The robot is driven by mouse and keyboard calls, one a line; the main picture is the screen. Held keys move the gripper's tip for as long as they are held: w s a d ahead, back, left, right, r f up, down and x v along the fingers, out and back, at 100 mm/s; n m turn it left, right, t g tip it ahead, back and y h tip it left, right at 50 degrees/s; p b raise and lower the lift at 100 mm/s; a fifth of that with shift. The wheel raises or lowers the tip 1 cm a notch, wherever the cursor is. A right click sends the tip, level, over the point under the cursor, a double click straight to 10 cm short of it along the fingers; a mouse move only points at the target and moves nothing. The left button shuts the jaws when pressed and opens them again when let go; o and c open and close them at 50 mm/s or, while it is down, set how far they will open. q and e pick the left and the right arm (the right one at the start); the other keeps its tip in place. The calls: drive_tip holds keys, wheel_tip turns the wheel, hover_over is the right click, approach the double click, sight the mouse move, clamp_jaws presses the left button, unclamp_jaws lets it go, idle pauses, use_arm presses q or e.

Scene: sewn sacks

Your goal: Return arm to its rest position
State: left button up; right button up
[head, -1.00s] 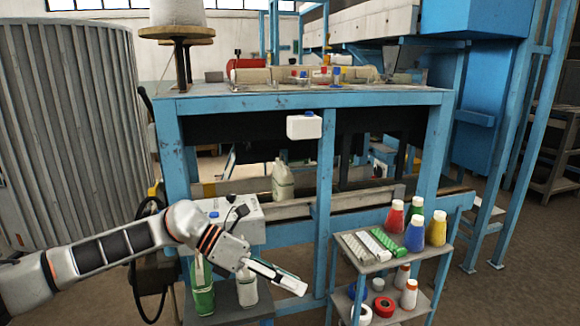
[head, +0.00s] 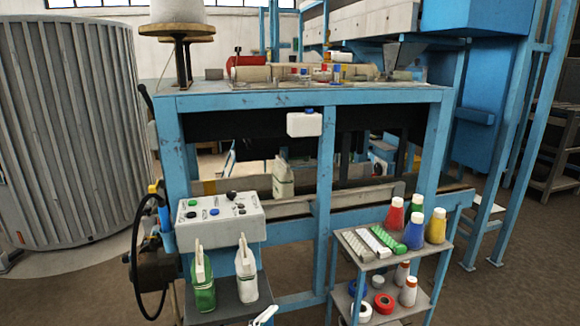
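The tip of a gripper, seemingly my left one (head: 265,316), just shows at the bottom edge of the head view, right of the low dark stand (head: 225,309). Most of it is cut off by the frame, so I cannot tell whether it is open or shut. I see nothing held in it. The rest of the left arm is out of view. My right arm and gripper are not in view.
A control box (head: 220,217) with buttons sits above the stand. Another sack (head: 283,180) stands on the conveyor inside the blue frame (head: 327,170). A small shelf (head: 352,247) at right holds coloured bottles and spools. A corrugated grey drum (head: 70,140) fills the left.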

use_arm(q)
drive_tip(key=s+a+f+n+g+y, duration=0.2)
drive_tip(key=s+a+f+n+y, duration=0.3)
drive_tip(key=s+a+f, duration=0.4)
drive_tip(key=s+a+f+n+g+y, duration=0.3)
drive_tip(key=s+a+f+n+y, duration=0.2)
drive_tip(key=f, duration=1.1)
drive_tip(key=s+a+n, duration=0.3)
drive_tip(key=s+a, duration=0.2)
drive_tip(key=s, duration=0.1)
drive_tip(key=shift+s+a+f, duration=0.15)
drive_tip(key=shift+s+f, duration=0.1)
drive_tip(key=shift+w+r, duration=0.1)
